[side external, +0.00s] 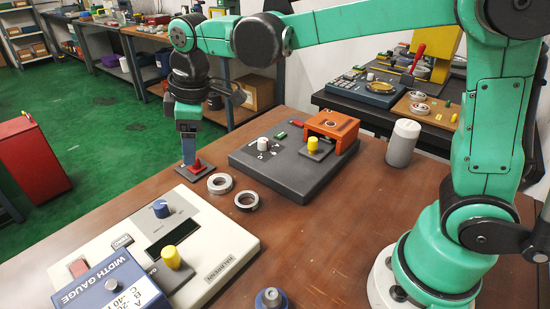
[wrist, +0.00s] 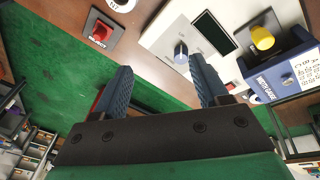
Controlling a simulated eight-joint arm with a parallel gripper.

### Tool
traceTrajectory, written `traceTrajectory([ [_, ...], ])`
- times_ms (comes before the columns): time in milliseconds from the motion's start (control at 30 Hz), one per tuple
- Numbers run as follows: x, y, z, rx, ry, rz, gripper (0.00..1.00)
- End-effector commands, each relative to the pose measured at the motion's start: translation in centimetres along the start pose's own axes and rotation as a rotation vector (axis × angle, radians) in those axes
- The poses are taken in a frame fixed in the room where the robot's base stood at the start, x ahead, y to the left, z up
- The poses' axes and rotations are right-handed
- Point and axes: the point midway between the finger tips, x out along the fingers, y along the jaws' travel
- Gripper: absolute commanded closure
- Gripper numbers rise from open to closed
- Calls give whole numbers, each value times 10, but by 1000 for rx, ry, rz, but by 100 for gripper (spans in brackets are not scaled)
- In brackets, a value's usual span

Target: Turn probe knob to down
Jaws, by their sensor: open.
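A cream gauge panel (side external: 210,240) bears a blue knob (side external: 160,209) and a yellow knob (side external: 171,257). In the wrist view the blue knob (wrist: 181,52) stands beside a dark display, with the yellow knob (wrist: 262,38) to its right. A dark grey panel (side external: 285,185) bears a white knob (side external: 262,143) and another yellow knob (side external: 313,142). No probe label is readable, so I cannot tell which knob is the probe knob. My gripper (side external: 189,160) points down near a red button (side external: 198,168). In the wrist view my gripper (wrist: 160,85) is open and empty, its fingers wide apart.
Two metal rings (side external: 220,183) (side external: 246,200) lie between the panels. A blue width gauge box (side external: 105,285) rests at the cream panel's front left. An orange block (side external: 332,130) sits on the dark panel. A white cylinder (side external: 403,142) stands at the right. Brown table is bare around them.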

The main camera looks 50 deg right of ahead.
Motion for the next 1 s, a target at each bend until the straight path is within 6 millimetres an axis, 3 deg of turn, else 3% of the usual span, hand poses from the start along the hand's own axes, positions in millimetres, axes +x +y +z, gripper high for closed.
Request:
traceTrajectory([
  [100,25,-4,-31,-184,-54,-57,33],
  [333,64,-18,-61,-432,-121,-142,33],
  [567,84,-23,-65,-494,-136,-165,33],
  [800,117,-27,-59,-491,-134,-164,33],
  [1000,129,-29,-56,-490,-134,-163,33],
])
